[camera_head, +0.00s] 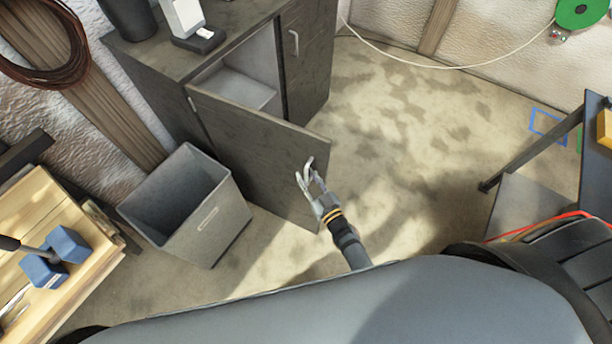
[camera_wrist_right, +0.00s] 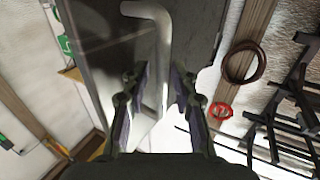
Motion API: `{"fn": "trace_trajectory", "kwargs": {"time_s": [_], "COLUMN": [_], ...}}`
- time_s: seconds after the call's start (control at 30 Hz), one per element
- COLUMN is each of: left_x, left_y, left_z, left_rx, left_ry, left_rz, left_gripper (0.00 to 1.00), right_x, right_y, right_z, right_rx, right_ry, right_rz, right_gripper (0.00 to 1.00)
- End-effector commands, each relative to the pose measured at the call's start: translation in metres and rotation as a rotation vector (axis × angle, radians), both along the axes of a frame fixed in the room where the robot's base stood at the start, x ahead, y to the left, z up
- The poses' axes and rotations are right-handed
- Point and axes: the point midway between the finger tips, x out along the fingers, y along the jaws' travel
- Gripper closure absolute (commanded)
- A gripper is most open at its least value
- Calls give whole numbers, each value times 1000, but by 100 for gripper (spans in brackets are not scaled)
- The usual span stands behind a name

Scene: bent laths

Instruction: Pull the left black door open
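The left black door (camera_head: 250,150) of the dark cabinet stands swung well out, its free edge toward me. In the right wrist view the door's dark face (camera_wrist_right: 100,45) fills the upper middle. A pale bent bar handle (camera_wrist_right: 162,60) runs down between the fingers of my right gripper (camera_wrist_right: 161,85), one finger on each side. In the head view my right gripper (camera_head: 311,180) is at the door's face near its free edge. The fingers are close to the handle, but I cannot tell whether they press on it. My left gripper is not in view.
A grey open bin (camera_head: 190,205) stands just left of the open door. The cabinet's right door (camera_head: 305,60) is closed. A wooden workbench (camera_head: 45,220) is at the left, a dark table (camera_head: 592,150) at the right. The floor (camera_head: 410,130) right of the door is clear.

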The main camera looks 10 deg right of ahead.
Motion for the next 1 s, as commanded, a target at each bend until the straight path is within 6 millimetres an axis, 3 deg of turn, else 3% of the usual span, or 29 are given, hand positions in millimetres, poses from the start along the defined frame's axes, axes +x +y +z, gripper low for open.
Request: {"fn": "trace_trajectory", "kwargs": {"time_s": [0.37,0.8,1.0], "left_x": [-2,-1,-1], "left_y": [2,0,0], "left_z": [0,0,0], "left_rx": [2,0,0], "left_ry": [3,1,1], "left_rz": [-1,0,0], "left_gripper": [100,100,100], "right_x": [-6,-97,-114], "right_y": [-1,-30,-35], "right_z": [1,1,1], "right_rx": [2,0,3], "right_ry": [-2,0,-2], "right_rz": [0,0,-1], "right_gripper": [67,67,67]}}
